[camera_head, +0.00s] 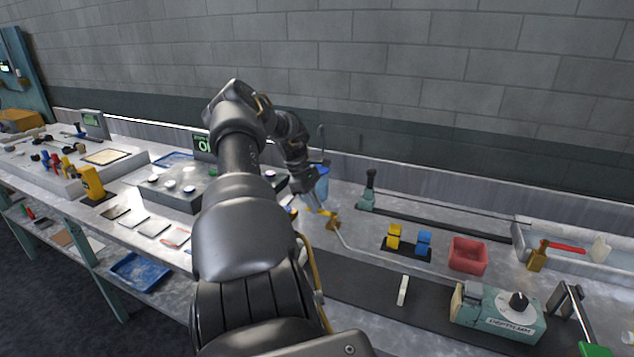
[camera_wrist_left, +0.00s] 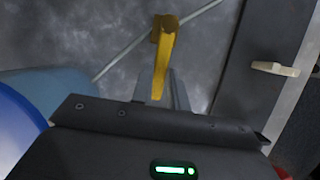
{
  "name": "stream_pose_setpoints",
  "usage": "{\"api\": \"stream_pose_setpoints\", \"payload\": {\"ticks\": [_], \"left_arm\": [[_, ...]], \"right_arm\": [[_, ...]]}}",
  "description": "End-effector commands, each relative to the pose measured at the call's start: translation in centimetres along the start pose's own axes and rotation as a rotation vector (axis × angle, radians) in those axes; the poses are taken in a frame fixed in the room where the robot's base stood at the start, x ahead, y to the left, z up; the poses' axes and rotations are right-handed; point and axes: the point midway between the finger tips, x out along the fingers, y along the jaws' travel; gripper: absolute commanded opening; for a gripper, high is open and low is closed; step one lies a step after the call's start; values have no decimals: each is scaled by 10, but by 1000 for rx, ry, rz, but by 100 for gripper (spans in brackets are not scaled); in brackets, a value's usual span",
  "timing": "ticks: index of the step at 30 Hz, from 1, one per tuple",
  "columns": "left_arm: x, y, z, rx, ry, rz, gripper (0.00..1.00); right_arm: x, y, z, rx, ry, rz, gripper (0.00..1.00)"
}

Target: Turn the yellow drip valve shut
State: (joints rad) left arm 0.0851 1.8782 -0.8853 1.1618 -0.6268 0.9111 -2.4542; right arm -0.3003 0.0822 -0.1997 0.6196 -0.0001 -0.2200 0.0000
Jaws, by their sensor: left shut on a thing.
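The yellow drip valve (camera_head: 333,222) is on the bench in the middle of the head view, on a thin pale tube. Its yellow lever points up and left to my left gripper (camera_head: 314,205). In the left wrist view the yellow lever (camera_wrist_left: 166,48) runs down between the two grey fingers of my left gripper (camera_wrist_left: 161,88), which is shut on it. My left arm covers part of the bench. My right gripper does not show.
A blue vessel (camera_head: 321,184) stands close behind the left gripper; a rounded blue thing (camera_wrist_left: 18,135) is close by in the wrist view. Yellow and blue blocks (camera_head: 424,240), a red bin (camera_head: 467,255) and a teal dial box (camera_head: 500,312) stand to the right.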

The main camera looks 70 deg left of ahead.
Motion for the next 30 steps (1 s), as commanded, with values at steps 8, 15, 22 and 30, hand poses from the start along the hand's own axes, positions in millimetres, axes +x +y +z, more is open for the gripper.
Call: {"api": "stream_pose_setpoints", "payload": {"ticks": [8,15,22,30], "left_arm": [[2,0,0,2,2,-2,0],[1,0,0,1,2,-1,38],[0,0,0,0,2,0,38],[-37,1,-1,0,6,3,38]], "right_arm": [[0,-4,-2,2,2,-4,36],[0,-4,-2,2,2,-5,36],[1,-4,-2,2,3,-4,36],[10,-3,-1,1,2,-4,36]]}}
